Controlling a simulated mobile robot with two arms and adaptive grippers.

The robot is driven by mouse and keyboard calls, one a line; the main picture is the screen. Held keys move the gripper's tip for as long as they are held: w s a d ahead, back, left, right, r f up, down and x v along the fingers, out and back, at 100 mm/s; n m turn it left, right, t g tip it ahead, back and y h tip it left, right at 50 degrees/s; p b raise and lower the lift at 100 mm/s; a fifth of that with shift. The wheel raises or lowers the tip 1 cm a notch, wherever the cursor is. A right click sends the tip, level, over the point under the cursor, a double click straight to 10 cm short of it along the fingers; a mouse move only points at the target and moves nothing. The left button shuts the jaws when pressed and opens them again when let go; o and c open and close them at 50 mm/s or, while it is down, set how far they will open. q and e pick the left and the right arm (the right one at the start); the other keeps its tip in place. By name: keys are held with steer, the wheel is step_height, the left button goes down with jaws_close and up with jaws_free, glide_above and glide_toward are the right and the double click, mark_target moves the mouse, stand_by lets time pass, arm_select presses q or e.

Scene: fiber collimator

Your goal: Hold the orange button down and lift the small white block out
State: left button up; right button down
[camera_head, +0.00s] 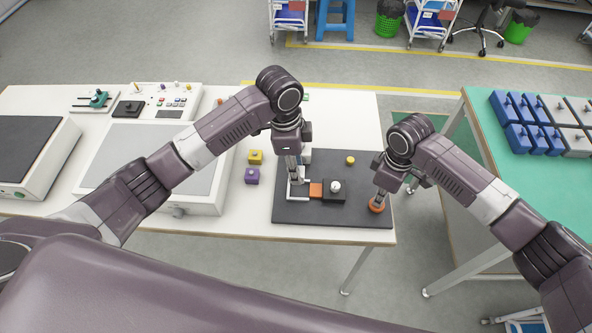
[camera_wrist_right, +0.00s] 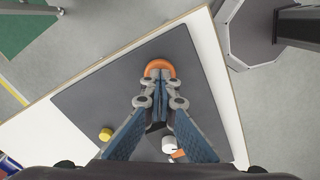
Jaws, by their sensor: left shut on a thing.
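The orange button (camera_head: 376,207) is a round disc at the right front of the dark mat. My right gripper (camera_head: 379,200) points down with its tips at the button; in the right wrist view the closed fingertips (camera_wrist_right: 159,78) meet the edge of the orange disc (camera_wrist_right: 158,65). Whether the button is pressed down cannot be told. My left gripper (camera_head: 296,180) points down at the left of the mat, shut on the small white block, which its fingers mostly hide. An orange block (camera_head: 315,190) and a black block with a white knob (camera_head: 334,187) sit just right of it.
The dark mat (camera_head: 325,215) lies on a white table. A yellow cylinder (camera_head: 350,160) stands behind on the mat. Yellow (camera_head: 255,157) and purple (camera_head: 252,175) blocks are left of the mat. A green-topped table (camera_head: 515,160) stands right, across a gap.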

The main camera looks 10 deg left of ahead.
arm_select(q)
steer(key=shift+r, duration=0.55)
arm_select(e)
steer(key=shift+s+f, duration=0.1)
